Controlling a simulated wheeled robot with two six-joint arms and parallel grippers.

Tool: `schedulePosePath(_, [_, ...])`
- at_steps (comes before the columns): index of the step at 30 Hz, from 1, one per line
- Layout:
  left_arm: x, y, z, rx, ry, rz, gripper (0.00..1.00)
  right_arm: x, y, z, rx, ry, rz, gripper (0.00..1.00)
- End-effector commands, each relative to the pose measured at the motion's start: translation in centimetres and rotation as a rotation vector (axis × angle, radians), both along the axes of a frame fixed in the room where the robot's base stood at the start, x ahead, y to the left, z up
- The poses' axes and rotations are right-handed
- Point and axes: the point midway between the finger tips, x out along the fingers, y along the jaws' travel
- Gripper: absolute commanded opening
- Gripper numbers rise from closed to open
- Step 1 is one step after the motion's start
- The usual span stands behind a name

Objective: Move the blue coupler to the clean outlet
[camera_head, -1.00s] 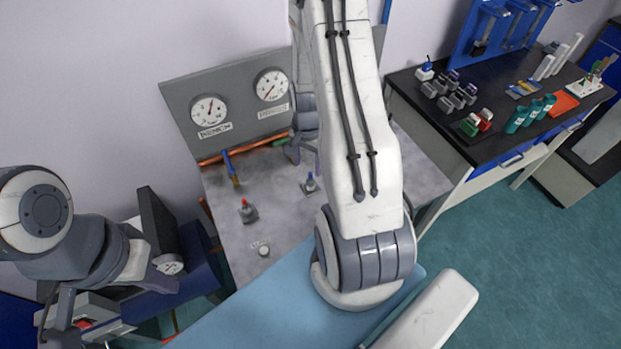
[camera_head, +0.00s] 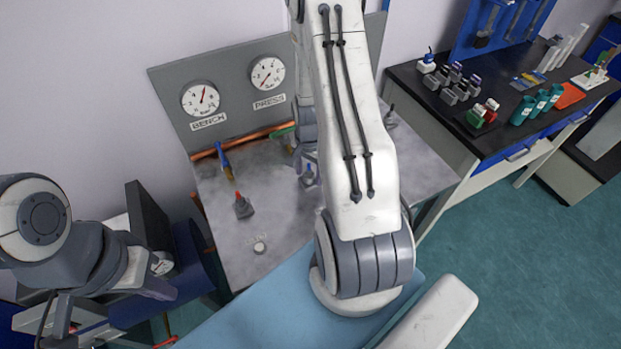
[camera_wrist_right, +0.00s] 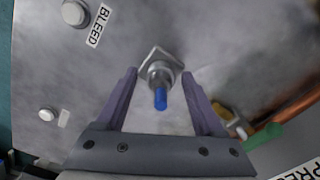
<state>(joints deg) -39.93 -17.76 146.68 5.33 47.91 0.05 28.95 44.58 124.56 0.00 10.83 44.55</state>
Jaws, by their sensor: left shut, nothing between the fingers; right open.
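The blue coupler appears as a blue-tipped metal fitting (camera_head: 308,174) on the grey bench panel, just left of my right arm. In the right wrist view its blue tip (camera_wrist_right: 160,98) rises from a square metal base between the fingers of my right gripper (camera_wrist_right: 160,92). That gripper is open, with a gap on both sides of the fitting. In the head view my right arm hides most of it. My left gripper (camera_head: 62,318) is shut and empty at the lower left, away from the panel. I cannot tell which fitting is the clean outlet.
A red-tipped fitting (camera_head: 242,206), a blue-handled valve (camera_head: 224,158) and a round knob (camera_head: 260,247) stand on the panel. Behind are BENCH (camera_head: 200,98) and PRESS (camera_head: 267,74) gauges. The wrist view shows a BLEED label (camera_wrist_right: 98,25) and green handle (camera_wrist_right: 265,135).

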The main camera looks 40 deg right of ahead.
Motion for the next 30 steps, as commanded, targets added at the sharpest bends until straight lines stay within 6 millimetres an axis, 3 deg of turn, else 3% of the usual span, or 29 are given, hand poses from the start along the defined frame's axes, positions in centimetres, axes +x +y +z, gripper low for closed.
schedulePosePath(5, [0.0,0.0,0.1,0.0,0.0,0.0,0.0,0.0,0.0,0.1,0.0,0.0,0.0,0.7])
schedulePosePath(9, [0.0,0.0,0.1,0.0,0.0,0.0,0.0,0.0,0.0,0.1,0.0,0.0,0.0,0.16])
schedulePosePath(10, [0.0,0.0,0.1,0.0,0.0,0.0,0.0,0.0,0.0,0.1,0.0,0.0,0.0,0.05])
schedulePosePath(11, [0.0,0.0,0.1,0.0,0.0,0.0,0.0,0.0,0.0,0.1,0.0,0.0,0.0,0.0])
schedulePosePath(17, [0.0,0.0,0.4,0.0,0.0,0.0,0.0,0.0,0.0,0.5,0.0,0.0,0.0,0.0])
schedulePosePath(30, [0.0,0.0,3.0,0.0,0.0,0.0,0.0,0.0,0.0,3.6,0.0,0.0,0.0,0.0])
